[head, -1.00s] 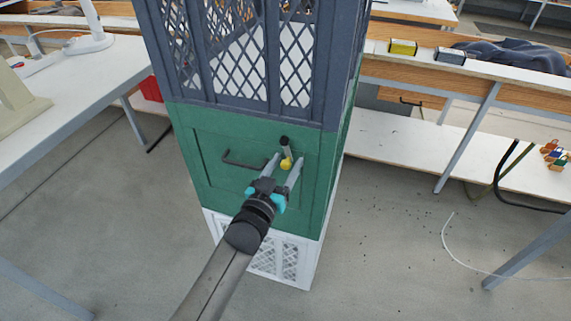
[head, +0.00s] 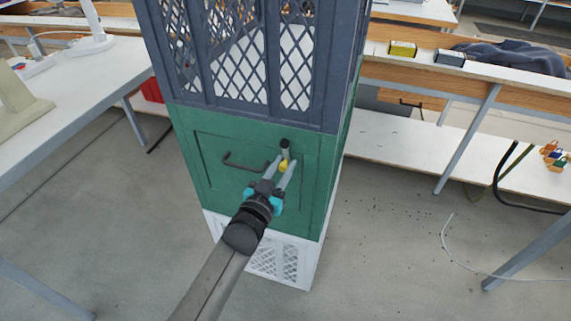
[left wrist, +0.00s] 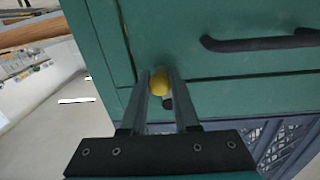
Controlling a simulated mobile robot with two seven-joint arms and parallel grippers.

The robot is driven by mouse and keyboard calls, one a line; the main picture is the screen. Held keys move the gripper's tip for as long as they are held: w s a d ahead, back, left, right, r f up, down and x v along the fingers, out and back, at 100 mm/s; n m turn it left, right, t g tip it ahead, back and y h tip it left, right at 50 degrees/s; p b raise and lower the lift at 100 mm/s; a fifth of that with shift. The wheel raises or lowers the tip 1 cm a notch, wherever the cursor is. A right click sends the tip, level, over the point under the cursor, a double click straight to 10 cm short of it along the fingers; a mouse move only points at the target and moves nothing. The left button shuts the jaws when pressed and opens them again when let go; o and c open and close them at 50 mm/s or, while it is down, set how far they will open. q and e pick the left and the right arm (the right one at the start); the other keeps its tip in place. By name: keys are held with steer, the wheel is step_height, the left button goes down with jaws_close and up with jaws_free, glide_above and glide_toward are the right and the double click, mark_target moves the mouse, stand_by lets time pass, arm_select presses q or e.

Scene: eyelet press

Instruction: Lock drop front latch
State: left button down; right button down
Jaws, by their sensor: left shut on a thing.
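The green drop front (head: 215,142) is a panel on the tall crate stack, with a dark bar handle (head: 246,164) on it. The latch (head: 285,149) is to the right of the handle, with a dark pivot at the top and a yellow knob (head: 284,166) at its lower end. The yellow knob also shows in the left wrist view (left wrist: 159,84). My left gripper (head: 283,168) is shut on the knob, one finger on each side of it. The fingers hide part of the latch lever. My right gripper is not in view.
A blue-grey lattice section (head: 240,60) is above the green part and a white lattice section (head: 280,262) is below. A white table (head: 100,90) stands at left, a shelved bench (head: 420,150) at right. The floor in front is clear.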

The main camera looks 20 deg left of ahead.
arm_select(q)
steer(key=shift+a+m, duration=0.3)
steer(key=shift+m, duration=0.3)
steer(key=c, duration=0.7)
jaws_free()
steer(key=shift+o, duration=0.2)
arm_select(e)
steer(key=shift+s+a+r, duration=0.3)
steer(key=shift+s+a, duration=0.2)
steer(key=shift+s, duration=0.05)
arm_select(q)
steer(key=shift+s, duration=0.15)
